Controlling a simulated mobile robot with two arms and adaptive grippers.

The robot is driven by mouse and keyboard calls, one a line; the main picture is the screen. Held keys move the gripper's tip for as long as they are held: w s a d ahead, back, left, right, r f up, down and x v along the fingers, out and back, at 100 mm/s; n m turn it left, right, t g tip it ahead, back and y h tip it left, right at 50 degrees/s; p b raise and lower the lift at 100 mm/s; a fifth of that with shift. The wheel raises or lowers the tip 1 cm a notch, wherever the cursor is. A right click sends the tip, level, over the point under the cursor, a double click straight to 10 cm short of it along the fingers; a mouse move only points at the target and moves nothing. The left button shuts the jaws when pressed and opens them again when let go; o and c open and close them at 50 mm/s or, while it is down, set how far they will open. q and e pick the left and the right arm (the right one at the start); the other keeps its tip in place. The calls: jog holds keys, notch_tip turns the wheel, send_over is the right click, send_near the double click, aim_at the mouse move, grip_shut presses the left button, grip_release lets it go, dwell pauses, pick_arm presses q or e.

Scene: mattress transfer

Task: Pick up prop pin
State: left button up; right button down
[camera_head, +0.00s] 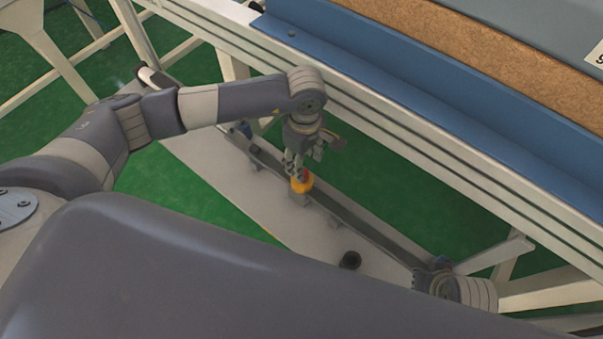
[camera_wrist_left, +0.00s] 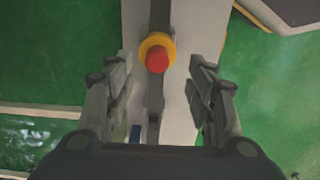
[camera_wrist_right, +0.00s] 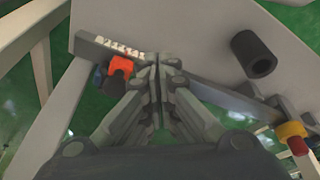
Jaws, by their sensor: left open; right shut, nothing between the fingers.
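No part is labelled as the prop pin; a red-topped piece with a yellow collar (camera_head: 302,183) sits on a dark bar and may be it. It also shows in the left wrist view (camera_wrist_left: 157,58) and at the right edge of the right wrist view (camera_wrist_right: 291,131). My left gripper (camera_head: 302,168) points down over this piece. In its wrist view the fingers (camera_wrist_left: 162,75) are spread, with the piece between and slightly beyond them. My right gripper (camera_wrist_right: 158,66) is shut and empty beside the bar's other end, near an orange piece (camera_wrist_right: 121,66).
A black hollow cylinder (camera_head: 350,260) lies on the pale board (camera_head: 255,200) beside the dark bar (camera_head: 350,218). A white frame (camera_head: 400,130) with a blue rail (camera_head: 400,65) runs above and behind. The green floor is open around it.

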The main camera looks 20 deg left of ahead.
pick_arm(q)
notch_tip(320, 180, down, 3)
jog(key=shift+r, duration=0.15)
jog(key=f, duration=0.1)
jog(key=f+b, duration=0.1)
jog(key=f, duration=0.2)
jog(key=shift+w+a+f, duration=0.3)
jog(key=shift+f, duration=0.1)
pick_arm(e)
jog(key=v, duration=0.5)
jog(key=shift+w, duration=0.2)
pick_arm(q)
grip_shut()
